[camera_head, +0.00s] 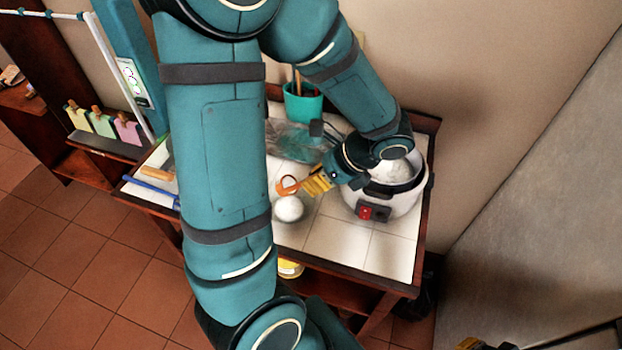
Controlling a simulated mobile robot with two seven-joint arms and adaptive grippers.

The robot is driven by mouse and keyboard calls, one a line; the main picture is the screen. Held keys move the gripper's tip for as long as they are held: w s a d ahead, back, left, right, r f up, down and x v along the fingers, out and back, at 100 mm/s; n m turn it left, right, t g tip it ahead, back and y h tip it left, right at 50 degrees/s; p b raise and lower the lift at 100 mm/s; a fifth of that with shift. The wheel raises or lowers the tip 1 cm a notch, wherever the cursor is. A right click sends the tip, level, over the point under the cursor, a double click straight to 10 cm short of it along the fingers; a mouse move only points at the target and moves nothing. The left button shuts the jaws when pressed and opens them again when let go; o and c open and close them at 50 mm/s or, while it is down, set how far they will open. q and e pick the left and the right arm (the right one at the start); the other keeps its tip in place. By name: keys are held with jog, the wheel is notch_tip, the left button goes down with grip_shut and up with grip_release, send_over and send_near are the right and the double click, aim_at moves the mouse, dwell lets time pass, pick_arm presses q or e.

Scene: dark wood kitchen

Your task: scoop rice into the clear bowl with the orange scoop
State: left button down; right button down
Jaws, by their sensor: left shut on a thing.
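My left gripper (303,187) is shut on the orange scoop (282,190), between the rice cooker and the white mound on the tiled counter. The scoop is just above and beside the mound in the picture, and something white shows within its rim. The round white mound (289,209) looks like rice in the clear bowl, but the bowl's wall is hard to make out. The white rice cooker (405,205) stands open to the right with white rice (396,170) inside; my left arm partly covers it. A yellow and black part of my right gripper (473,343) shows at the bottom edge.
A teal cup (303,106) with utensils stands at the back of the counter, near a clear, crumpled-looking item (292,140). A blue-handled tool (150,191) lies at the left. Bare tiles (335,240) lie in front of the cooker. A wall stands behind.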

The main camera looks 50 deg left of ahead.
pick_arm(q)
jog(key=d+f+g+y+b, duration=0.1)
jog(key=d+f+y+b, duration=0.2)
jog(key=f+y+b, duration=0.2)
jog(key=shift+w+d+f+m+g+y+b, duration=0.15)
jog(key=shift+w+m+g+y+b, duration=0.05)
jog(key=shift+m+g+y+b, duration=0.25)
dwell(0.6)
